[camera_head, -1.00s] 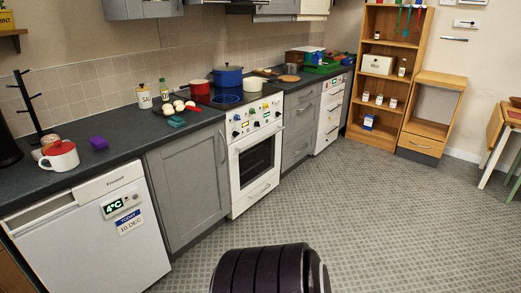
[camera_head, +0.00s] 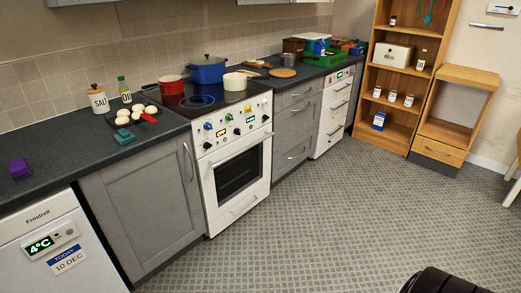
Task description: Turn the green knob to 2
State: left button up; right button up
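The white cooker (camera_head: 238,170) stands in the row of grey units, left of the picture's middle. Its front panel carries several small knobs and coloured labels. A green knob (camera_head: 229,117) appears near the top middle of the panel, between a blue knob (camera_head: 208,126) at left and a yellowish one (camera_head: 248,109) at right. Black knobs sit lower on the panel. The marks around the green knob are too small to read, so its setting cannot be told. Neither of my grippers is in view.
On the hob stand a red pan (camera_head: 171,85), a blue pot (camera_head: 208,69) and a cream pan (camera_head: 235,81). A tray of eggs (camera_head: 136,115) lies on the worktop at left. The fridge (camera_head: 60,250) is at lower left. The patterned floor (camera_head: 310,220) before the cooker is clear.

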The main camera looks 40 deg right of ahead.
aim_at(229, 116)
jog(key=i+l, duration=0.1)
jog(key=l, duration=0.3)
jog(key=i+l, duration=0.1)
jog(key=l, duration=0.3)
jog(key=i+l+z, duration=0.1)
jog(key=l, duration=0.3)
jog(key=i+l, duration=0.15)
jog(key=l, duration=0.25)
jog(key=i+l, duration=0.15)
jog(key=l, duration=0.25)
jog(key=i+l+z, duration=0.1)
jog(key=l, duration=0.3)
jog(key=i+l, duration=0.15)
jog(key=l, duration=0.25)
